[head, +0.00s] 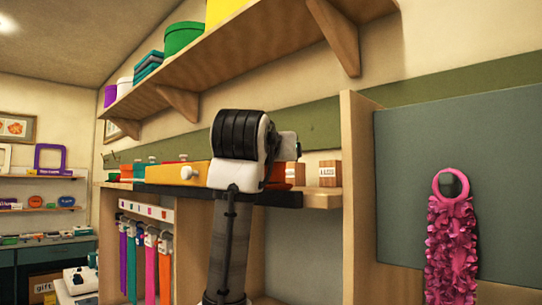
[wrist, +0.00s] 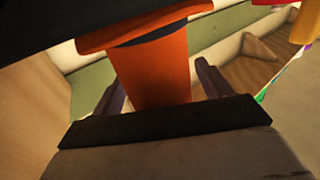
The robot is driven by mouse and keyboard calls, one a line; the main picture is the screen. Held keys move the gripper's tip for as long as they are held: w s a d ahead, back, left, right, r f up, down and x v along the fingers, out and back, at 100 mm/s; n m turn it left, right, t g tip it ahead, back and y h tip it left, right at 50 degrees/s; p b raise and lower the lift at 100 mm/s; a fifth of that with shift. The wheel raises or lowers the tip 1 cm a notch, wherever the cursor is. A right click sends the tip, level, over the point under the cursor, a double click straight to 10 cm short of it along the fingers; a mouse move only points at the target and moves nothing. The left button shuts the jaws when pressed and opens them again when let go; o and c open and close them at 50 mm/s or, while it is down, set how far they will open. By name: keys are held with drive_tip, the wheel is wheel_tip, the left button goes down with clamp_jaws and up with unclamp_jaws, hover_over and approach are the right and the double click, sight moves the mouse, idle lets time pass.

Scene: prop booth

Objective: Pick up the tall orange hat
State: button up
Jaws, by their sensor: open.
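The tall orange hat (wrist: 155,70) fills the middle of the wrist view, with a dark band near its brim. The brim is toward the top of the picture. My gripper (wrist: 160,88) is open, with one finger on each side of the hat's crown. A gap shows beside the left finger; I cannot tell whether either finger touches the hat. In the head view my arm stands in front of the middle shelf and hides the gripper's fingertips and most of what is behind it.
An upper shelf (head: 220,62) with coloured boxes overhangs my arm. Coloured straps (head: 145,262) hang below the middle shelf at left. A pink ruffled garland (head: 452,250) hangs on a grey panel (head: 420,150) at right.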

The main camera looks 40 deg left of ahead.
drive_tip(key=shift+w, duration=0.1)
drive_tip(key=c, duration=1.1)
drive_tip(key=shift+o, duration=0.2)
